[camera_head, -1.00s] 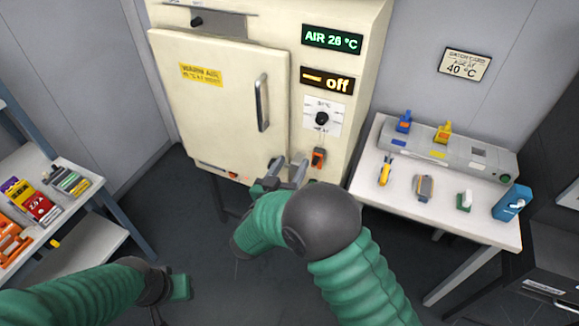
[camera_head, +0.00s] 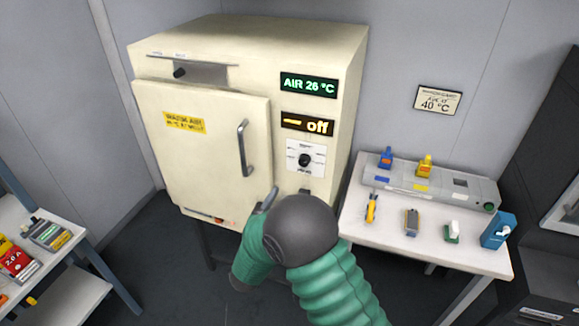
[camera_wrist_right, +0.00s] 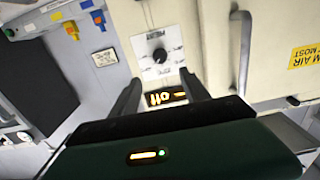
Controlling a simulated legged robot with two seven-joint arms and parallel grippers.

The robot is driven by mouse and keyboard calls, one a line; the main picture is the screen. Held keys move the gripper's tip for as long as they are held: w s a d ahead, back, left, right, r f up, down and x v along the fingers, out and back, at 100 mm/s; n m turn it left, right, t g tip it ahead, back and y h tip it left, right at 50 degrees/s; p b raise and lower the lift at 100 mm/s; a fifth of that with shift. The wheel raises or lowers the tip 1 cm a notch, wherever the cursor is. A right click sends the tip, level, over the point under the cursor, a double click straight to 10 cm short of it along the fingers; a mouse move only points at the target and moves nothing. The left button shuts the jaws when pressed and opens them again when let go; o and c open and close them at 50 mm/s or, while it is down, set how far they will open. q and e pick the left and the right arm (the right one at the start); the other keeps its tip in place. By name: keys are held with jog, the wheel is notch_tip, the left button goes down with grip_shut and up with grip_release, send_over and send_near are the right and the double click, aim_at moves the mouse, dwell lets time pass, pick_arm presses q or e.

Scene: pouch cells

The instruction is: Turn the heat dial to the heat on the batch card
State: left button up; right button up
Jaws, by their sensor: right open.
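The heat dial (camera_head: 305,160) is a black knob on a white plate on the front of the cream oven (camera_head: 190,55). The display (camera_head: 307,124) above it reads "off". The batch card (camera_head: 437,101) on the wall reads 40 °C. My right gripper (camera_head: 270,198) is below and left of the dial, mostly hidden by my wrist. In the right wrist view my open right gripper (camera_wrist_right: 162,85) has empty fingers either side of the display (camera_wrist_right: 166,97), apart from the dial knob (camera_wrist_right: 158,55). My left gripper is out of view.
The closed oven door (camera_head: 200,140) has a protruding handle (camera_head: 247,149) left of the dial. A white table (camera_head: 420,240) at right holds a grey rack (camera_head: 440,187) and several small items. A shelf (camera_head: 75,235) with boxes stands at left.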

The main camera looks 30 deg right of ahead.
aim_at(303, 163)
jog(key=p+x, duration=0.2)
jog(key=x, duration=1.1)
jog(key=shift+w+d, duration=0.15)
jog(key=shift+w, duration=0.15)
jog(key=shift+w+d, duration=0.25)
jog(key=shift+d, duration=0.2)
grip_shut()
jog(key=shift+f+m+b, duration=0.3)
jog(key=shift+b, duration=0.25)
jog(key=shift+r, duration=0.2)
grip_release()
jog(key=shift+a, duration=0.1)
